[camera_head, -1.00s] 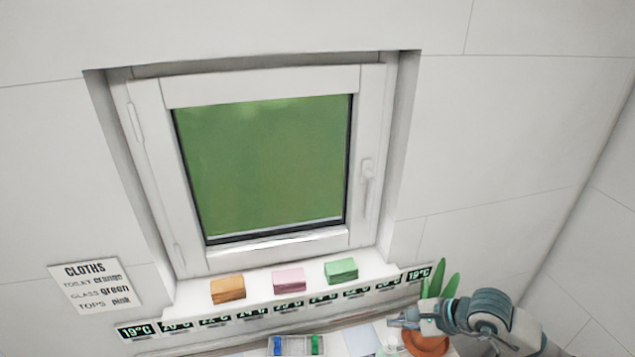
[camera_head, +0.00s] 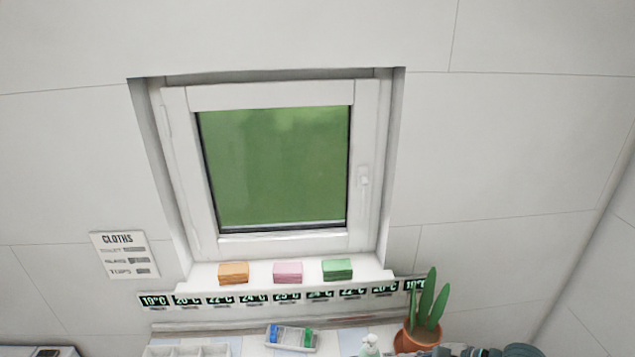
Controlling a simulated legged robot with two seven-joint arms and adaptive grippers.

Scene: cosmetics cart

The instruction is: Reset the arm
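My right arm shows only as a dark teal and grey strip at the bottom right edge, in front of the plant pot's base. Its fingertips cannot be made out clearly. My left arm and gripper are out of the picture. No object is seen held.
A window (camera_head: 366,215) has orange (camera_head: 233,272), pink (camera_head: 288,272) and green (camera_head: 337,269) cloths on its sill. Below are a temperature strip (camera_head: 283,297), a small tray (camera_head: 291,347), a pump bottle (camera_head: 370,347) and a potted plant (camera_head: 428,305). A cloths sign (camera_head: 125,256) hangs left.

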